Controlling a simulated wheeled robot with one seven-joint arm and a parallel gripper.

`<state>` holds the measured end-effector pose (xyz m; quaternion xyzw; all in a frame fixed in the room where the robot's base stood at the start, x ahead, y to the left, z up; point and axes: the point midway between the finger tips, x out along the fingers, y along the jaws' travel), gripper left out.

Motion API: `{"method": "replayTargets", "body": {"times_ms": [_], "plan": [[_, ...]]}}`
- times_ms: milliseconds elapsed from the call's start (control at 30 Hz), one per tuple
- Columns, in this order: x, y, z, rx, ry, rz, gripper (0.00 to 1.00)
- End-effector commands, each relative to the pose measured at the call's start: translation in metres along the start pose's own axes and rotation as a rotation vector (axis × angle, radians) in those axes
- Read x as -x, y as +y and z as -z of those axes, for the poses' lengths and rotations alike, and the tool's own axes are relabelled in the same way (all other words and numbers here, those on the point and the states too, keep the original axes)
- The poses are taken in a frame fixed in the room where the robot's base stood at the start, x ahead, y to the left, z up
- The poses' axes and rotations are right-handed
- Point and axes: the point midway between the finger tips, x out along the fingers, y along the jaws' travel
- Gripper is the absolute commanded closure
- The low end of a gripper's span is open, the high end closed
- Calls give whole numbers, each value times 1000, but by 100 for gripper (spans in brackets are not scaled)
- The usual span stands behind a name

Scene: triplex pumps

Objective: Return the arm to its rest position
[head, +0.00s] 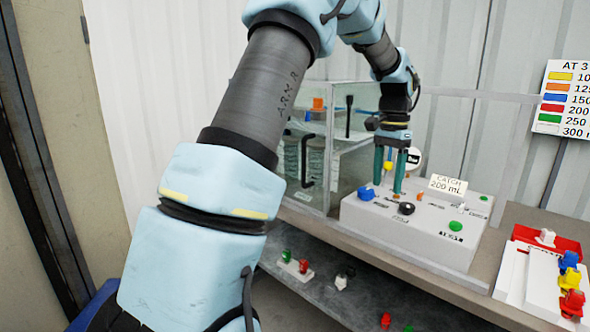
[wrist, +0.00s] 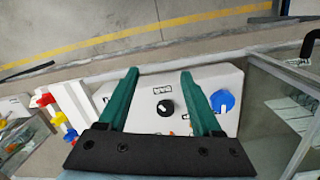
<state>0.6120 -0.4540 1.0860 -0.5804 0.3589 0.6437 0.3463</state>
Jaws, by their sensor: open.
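My arm (head: 220,190) reaches up and across the head view, then bends down over a white control box (head: 400,232). My gripper (head: 388,182) hangs fingers-down above the box's left part, with green fingers apart and nothing seen between them. In the wrist view the fingers (wrist: 160,75) are spread over the box. The black knob (wrist: 165,106) shows between the fingers, and the blue knob (wrist: 222,100) is beside the right finger. In the head view the fingertips are near the blue knob (head: 366,194); whether they touch the panel is hard to tell.
A glass-walled cabinet (head: 308,178) with a black handle stands left of the box. A "CATCH 200 mL" sign (head: 448,185) stands on the box. Colored valve pieces (head: 570,280) are at the right. A lower shelf (head: 325,287) holds small colored parts.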

Motion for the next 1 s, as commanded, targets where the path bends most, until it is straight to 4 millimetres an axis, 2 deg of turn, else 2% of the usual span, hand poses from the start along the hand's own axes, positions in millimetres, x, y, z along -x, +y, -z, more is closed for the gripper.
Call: {"method": "replayTargets", "body": {"times_ms": [167,300,500,600,700,767,1000], "plan": [[-16,-31,-69,200,42,25,34],[-37,-48,-145,417,92,48,34],[-70,-43,-250,717,164,72,34],[-83,-34,-287,830,193,79,34],[-92,-25,-310,903,212,84,34],[-95,-22,-318,928,218,85,34],[-97,-20,-322,944,223,86,34]]}}
